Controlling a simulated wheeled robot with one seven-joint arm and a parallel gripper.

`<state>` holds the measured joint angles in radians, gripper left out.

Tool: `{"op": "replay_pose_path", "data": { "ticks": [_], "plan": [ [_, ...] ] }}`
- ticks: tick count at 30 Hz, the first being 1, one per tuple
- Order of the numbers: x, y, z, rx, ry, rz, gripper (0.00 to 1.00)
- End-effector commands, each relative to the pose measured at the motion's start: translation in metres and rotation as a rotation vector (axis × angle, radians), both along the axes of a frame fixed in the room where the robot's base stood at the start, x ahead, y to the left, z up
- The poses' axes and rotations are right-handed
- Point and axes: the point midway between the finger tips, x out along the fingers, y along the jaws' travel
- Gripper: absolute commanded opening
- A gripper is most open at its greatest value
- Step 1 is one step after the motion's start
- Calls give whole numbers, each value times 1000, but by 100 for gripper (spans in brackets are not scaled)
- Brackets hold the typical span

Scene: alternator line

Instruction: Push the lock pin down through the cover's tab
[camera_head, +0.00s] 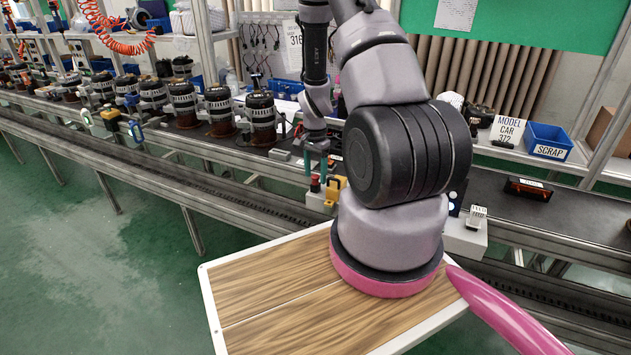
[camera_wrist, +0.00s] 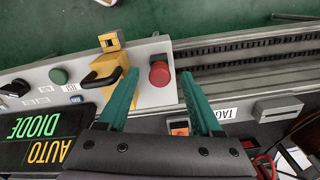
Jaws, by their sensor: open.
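In the wrist view my gripper (camera_wrist: 159,78) is open, with its two teal fingers apart and nothing between their tips. A red mushroom button (camera_wrist: 159,73) on a light grey control box shows in line with the gap. To the left, a yellow part (camera_wrist: 112,65) with a square-holed upright end and a black curved handle (camera_wrist: 101,79) stands on the same box. I cannot tell which piece is the cover's tab or the lock pin. In the head view, my gripper (camera_head: 317,165) hangs over the box, near the red button (camera_head: 315,184) and the yellow part (camera_head: 334,188).
A green button (camera_wrist: 58,76) sits left of the yellow part. A dark sign (camera_wrist: 45,135) and a grey rail (camera_wrist: 250,62) border the box. In the head view, several alternators (camera_head: 186,103) line the conveyor, and a blue scrap bin (camera_head: 548,141) stands at right.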

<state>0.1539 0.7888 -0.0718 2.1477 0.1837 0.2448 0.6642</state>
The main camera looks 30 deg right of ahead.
Motion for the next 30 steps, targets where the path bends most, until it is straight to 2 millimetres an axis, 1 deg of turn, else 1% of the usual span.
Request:
{"op": "replay_pose_path", "data": {
  "ticks": [1, 2, 3, 5, 6, 7, 14, 17, 20, 27, 30],
  "plan": [
    [0, 0, 0, 0, 0, 0, 66],
    [0, 0, 0, 0, 0, 0, 59],
    [0, 0, 0, 0, 0, 0, 44],
    [0, 0, 0, 0, 0, 0, 21],
    [0, 0, 0, 0, 0, 0, 5],
    [0, 0, 0, 0, 0, 0, 0],
    [0, 0, 0, 0, 0, 0, 0],
    [0, 0, 4, -1, 0, 0, 0],
    [1, 0, 17, -1, -3, 1, 0],
    [1, 0, 66, -2, -4, 1, 0],
    [1, 0, 83, -1, -4, 1, 0]
  ]
}}
